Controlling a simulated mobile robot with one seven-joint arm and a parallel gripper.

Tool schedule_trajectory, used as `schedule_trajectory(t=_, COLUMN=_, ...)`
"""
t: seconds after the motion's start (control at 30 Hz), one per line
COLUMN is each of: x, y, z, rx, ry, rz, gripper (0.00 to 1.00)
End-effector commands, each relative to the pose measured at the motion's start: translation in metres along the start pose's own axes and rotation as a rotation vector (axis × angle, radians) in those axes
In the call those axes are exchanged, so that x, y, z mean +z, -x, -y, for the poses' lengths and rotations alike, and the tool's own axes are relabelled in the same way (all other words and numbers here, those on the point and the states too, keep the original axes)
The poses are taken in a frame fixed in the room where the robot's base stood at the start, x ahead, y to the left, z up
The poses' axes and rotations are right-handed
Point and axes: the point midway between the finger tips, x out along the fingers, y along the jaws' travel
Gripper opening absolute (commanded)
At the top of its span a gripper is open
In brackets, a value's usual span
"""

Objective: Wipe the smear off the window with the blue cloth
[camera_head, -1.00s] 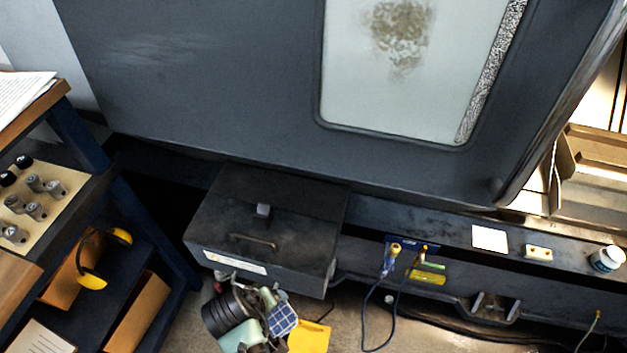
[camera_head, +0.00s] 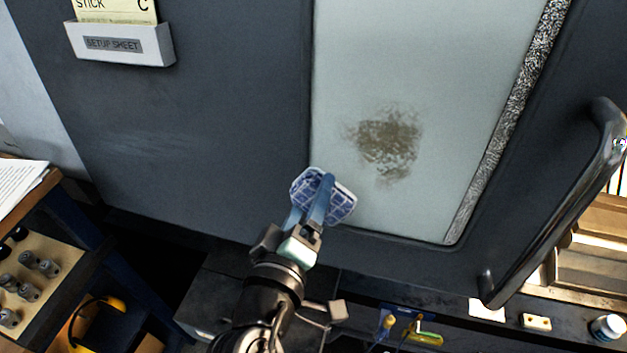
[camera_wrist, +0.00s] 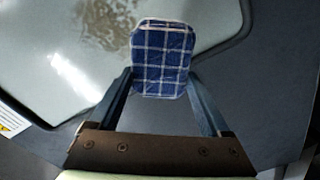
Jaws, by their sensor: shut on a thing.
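The window (camera_head: 440,60) is a pale pane set in a dark grey door. A brown smear (camera_head: 388,141) is on its lower middle part; it also shows in the wrist view (camera_wrist: 108,22) at the top. My gripper (camera_head: 314,196) is shut on the blue checked cloth (camera_head: 343,202), which shows white lines in the wrist view (camera_wrist: 162,62). The cloth is at the window's lower left corner, below and left of the smear. I cannot tell whether it touches the pane. The smear is in full view in the head view.
A black door handle (camera_head: 565,220) stands out at the right. A setup sheet holder (camera_head: 120,43) is on the door at upper left. A speckled strip (camera_head: 508,115) runs along the window's right edge. A shelf cart (camera_head: 60,215) stands at the left. A small jar (camera_head: 608,327) sits on the ledge.

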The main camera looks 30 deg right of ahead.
Motion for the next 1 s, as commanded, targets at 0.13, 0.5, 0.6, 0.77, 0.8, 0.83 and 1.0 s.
schedule_trajectory(t=0.13, x=-0.002, y=-0.004, z=-0.005, rx=0.009, ry=-0.001, rz=-0.003, gripper=0.37)
schedule_trajectory(t=0.5, x=-0.002, y=-0.041, z=-0.005, rx=0.009, ry=-0.001, rz=-0.002, gripper=0.37)
schedule_trajectory(t=0.6, x=-0.002, y=-0.049, z=-0.004, rx=0.007, ry=-0.002, rz=-0.002, gripper=0.37)
schedule_trajectory(t=0.77, x=-0.002, y=-0.057, z=-0.004, rx=0.006, ry=-0.002, rz=-0.003, gripper=0.37)
schedule_trajectory(t=0.8, x=-0.002, y=-0.058, z=-0.004, rx=0.006, ry=-0.001, rz=-0.003, gripper=0.37)
schedule_trajectory(t=0.83, x=-0.002, y=-0.059, z=-0.004, rx=0.006, ry=-0.001, rz=-0.003, gripper=0.37)
schedule_trajectory(t=1.0, x=-0.002, y=-0.059, z=-0.004, rx=0.006, ry=-0.001, rz=-0.003, gripper=0.37)
